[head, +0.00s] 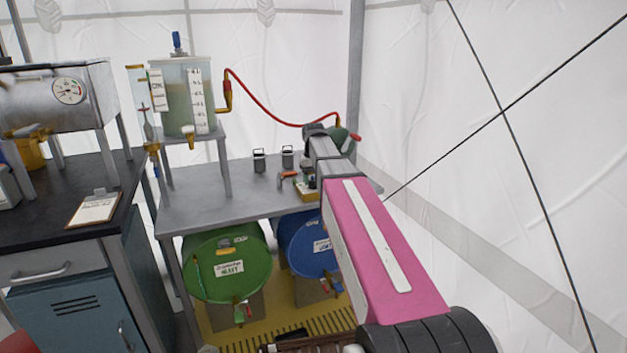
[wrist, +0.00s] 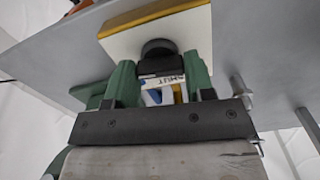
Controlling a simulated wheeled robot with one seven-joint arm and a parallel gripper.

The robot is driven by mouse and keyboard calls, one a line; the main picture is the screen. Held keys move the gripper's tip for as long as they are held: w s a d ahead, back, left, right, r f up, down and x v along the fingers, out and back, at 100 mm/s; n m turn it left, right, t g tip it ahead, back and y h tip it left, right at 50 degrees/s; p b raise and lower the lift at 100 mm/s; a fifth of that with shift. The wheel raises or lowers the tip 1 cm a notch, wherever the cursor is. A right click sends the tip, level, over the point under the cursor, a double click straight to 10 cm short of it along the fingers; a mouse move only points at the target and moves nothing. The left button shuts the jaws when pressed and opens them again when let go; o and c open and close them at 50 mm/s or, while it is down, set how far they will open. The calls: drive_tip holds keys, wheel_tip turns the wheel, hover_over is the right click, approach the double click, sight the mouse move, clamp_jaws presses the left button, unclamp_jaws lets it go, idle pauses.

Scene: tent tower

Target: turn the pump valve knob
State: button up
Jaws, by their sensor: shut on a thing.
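In the wrist view, the black knob (wrist: 158,66) stands out from a white block with a yellow edge (wrist: 200,27), which I take to be the pump body. My gripper (wrist: 160,76) has its two green fingers on either side of the knob and is shut on it. In the head view, a small device with a yellow base and an orange handle (head: 304,187) sits at the grey table's right end, partly behind my arm. The knob and my fingertips are hidden there, so the knob's turn angle cannot be told.
A red hose (head: 265,108) arches from the tank towards my wrist. Dark cables (head: 503,112) cross at right.

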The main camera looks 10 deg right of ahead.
drive_tip(key=n, duration=0.5)
idle(0.6)
drive_tip(key=o, duration=0.9)
wheel_tip(320, 180, up, 11)
drive_tip(key=shift+f, duration=0.1)
drive_tip(key=shift+s, duration=0.1)
idle(0.3)
